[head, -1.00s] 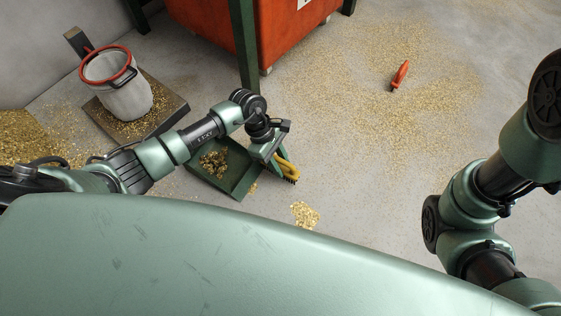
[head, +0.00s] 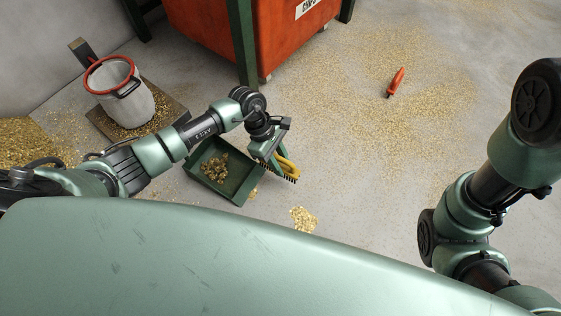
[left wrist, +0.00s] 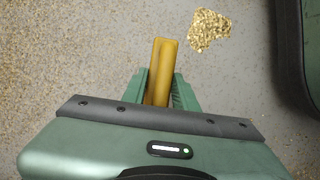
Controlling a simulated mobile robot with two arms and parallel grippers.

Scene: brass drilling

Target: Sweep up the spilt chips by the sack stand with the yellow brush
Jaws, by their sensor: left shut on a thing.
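My left gripper (head: 274,151) is shut on the yellow brush (head: 288,168), low over the floor at the pan's right side. Dark bristles show at the brush's lower edge; I cannot tell whether they touch the floor. In the left wrist view the brush's yellow handle (left wrist: 162,62) stands between the green fingers (left wrist: 160,88). A small pile of golden chips (head: 303,219) lies on the floor below and right of the brush; the pile also shows in the left wrist view (left wrist: 208,29). The sack stand (head: 178,112) holds a pale sack (head: 128,98) with a red rim. My right gripper is out of view.
A green dustpan (head: 238,190) with chips in it lies beside the brush. A large chip heap (head: 28,142) is at the far left. An orange-red bin (head: 215,30) in a green frame stands behind. An orange-handled tool (head: 396,81) lies on chip-strewn floor to the right.

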